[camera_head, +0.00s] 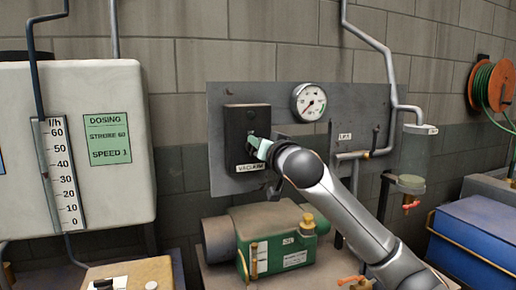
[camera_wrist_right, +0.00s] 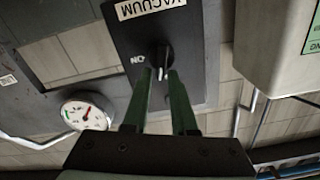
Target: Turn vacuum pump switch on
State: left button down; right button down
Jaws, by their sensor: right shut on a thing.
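The vacuum pump switch is a dark knob (camera_wrist_right: 161,54) on a black switch box (camera_head: 232,121), mounted on a grey wall panel. The box has a white VACUUM label (camera_head: 250,167); it also shows in the right wrist view (camera_wrist_right: 150,8). ON lettering (camera_wrist_right: 138,59) is beside the knob. My right gripper (camera_head: 256,147) is at the front of the box. In the right wrist view its two green fingers (camera_wrist_right: 162,76) are shut on the knob, one on each side. The fingers hide the knob in the head view. My left gripper is not in view.
A round gauge (camera_head: 309,102) is right of the box. A green pump (camera_head: 277,240) is below. A white dosing tank (camera_head: 100,175) is at left. Pipes and a clear vessel (camera_head: 414,150), a hose reel (camera_head: 492,82) and a blue box (camera_head: 475,228) are at right.

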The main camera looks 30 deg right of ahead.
jog(key=shift+d+f+m+p, duration=0.1)
jog(key=shift+f+m+p, duration=0.4)
jog(key=shift+m, duration=1.9)
jog(key=shift+d+f+m+p, duration=0.1)
jog(key=shift+f+m+p, duration=0.35)
jog(key=shift+m, duration=1.95)
jog(key=shift+d+f+m+p, duration=0.15)
jog(key=shift+m+p, duration=0.55)
jog(key=shift+m, duration=1.7)
jog(key=shift+f, duration=0.1)
jog(key=c, duration=0.8)
grip_release()
jog(key=shift+a, duration=0.2)
jog(key=shift+c, duration=0.2)
jog(key=shift+o, duration=1)
jog(key=shift+d, duration=0.2)
jog(key=shift+s+r, duration=0.1)
jog(key=shift+r, duration=0.1)
